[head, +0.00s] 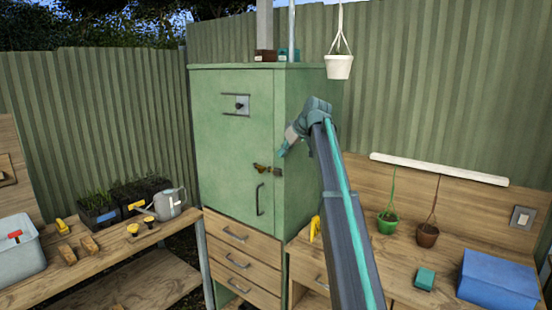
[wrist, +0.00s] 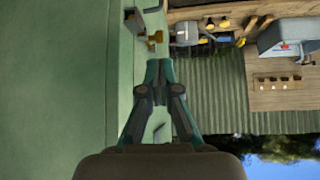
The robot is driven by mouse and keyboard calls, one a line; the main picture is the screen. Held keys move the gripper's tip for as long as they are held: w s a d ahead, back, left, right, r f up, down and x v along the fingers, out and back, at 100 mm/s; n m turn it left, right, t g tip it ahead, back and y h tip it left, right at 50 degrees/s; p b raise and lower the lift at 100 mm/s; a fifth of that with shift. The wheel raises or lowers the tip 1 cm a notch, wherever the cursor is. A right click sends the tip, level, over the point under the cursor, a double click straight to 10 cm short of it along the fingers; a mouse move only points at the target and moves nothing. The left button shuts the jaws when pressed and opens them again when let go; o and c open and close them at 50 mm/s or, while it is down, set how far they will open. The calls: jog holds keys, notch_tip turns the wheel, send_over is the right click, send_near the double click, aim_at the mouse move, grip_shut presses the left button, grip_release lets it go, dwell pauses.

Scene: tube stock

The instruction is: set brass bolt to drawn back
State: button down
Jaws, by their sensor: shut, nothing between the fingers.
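The brass bolt (head: 261,168) is on the green cabinet door (head: 234,135), near its right edge and above the dark pull handle. In the wrist view its brass knob (wrist: 155,37) shows just beyond my fingertips, with grey metal fittings beside it. I cannot tell how far the bolt is slid. My gripper (head: 282,153) is shut and empty, just above and right of the bolt in the head view. In the wrist view its closed fingertips (wrist: 160,65) point at the knob, with a small gap seen between them and it.
The cabinet stands above wooden drawers (head: 240,262). A left bench holds a watering can (head: 169,203), seedling trays and a grey tub (head: 20,250). A white pot (head: 339,67) hangs near my arm.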

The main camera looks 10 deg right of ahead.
jog(key=p+x, duration=0.1)
jog(key=x, duration=0.3)
jog(key=p+x, duration=0.2)
jog(key=x, duration=0.2)
jog(key=w+r+p+x, duration=0.1)
jog(key=x, duration=0.4)
jog(key=shift+a+p, duration=0.35)
jog(key=shift+p, duration=0.05)
jog(key=w+a, duration=0.1)
jog(key=w+a+b, duration=0.1)
jog(key=w+a, duration=0.1)
jog(key=shift+w, duration=0.25)
jog(key=shift+r, duration=0.1)
jog(key=b, duration=0.4)
send_near(262, 171)
jog(key=r, duration=0.2)
jog(key=s+r, duration=0.1)
jog(key=r, duration=0.1)
jog(key=shift+s+d, duration=0.15)
